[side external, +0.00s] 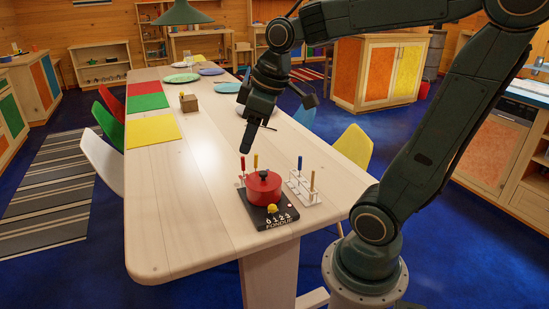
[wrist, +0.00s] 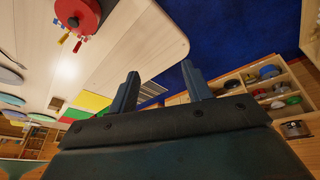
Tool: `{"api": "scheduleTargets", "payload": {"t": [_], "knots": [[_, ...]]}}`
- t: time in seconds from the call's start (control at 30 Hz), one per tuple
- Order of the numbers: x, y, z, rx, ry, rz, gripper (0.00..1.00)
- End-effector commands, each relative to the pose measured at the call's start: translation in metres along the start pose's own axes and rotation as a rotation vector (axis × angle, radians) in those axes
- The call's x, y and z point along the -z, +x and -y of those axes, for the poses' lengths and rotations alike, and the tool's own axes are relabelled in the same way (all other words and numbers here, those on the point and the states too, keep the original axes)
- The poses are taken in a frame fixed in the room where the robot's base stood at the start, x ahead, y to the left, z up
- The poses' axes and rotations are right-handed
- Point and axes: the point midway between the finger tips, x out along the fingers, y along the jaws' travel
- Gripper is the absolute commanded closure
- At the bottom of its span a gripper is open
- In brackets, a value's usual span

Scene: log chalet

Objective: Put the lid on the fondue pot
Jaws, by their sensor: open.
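The red fondue pot (side external: 264,190) stands on a dark base with white figures and the word FONDUE near the table's front end. A red lid (side external: 262,175) with a black knob sits on top of the pot and looks level. The round red lid (wrist: 86,10) also shows at the top left of the wrist view. My gripper (side external: 243,152) is above and a little left of the pot, apart from it. In the wrist view my gripper (wrist: 160,70) has its two fingers spread with nothing between them.
A white rack (side external: 304,190) with upright forks stands right of the pot, and more forks stand behind it. A yellow knob (side external: 272,208) is on the base's front. Coloured mats, plates and a small wooden box (side external: 189,104) lie farther back. The table's left front is clear.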

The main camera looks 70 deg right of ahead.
Motion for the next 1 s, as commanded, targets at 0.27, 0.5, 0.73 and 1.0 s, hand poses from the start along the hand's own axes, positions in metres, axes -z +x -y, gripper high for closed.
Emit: {"api": "scheduleTargets", "payload": {"t": [0.27,0.5,0.73,1.0], "knots": [[-0.037,-0.019,0.050,-0.025,0.124,-0.076,0.51],[-0.064,-0.023,0.069,-0.024,0.214,-0.125,0.51],[-0.071,-0.023,0.072,-0.022,0.242,-0.136,0.51],[-0.071,-0.023,0.072,-0.022,0.241,-0.135,0.51]]}}
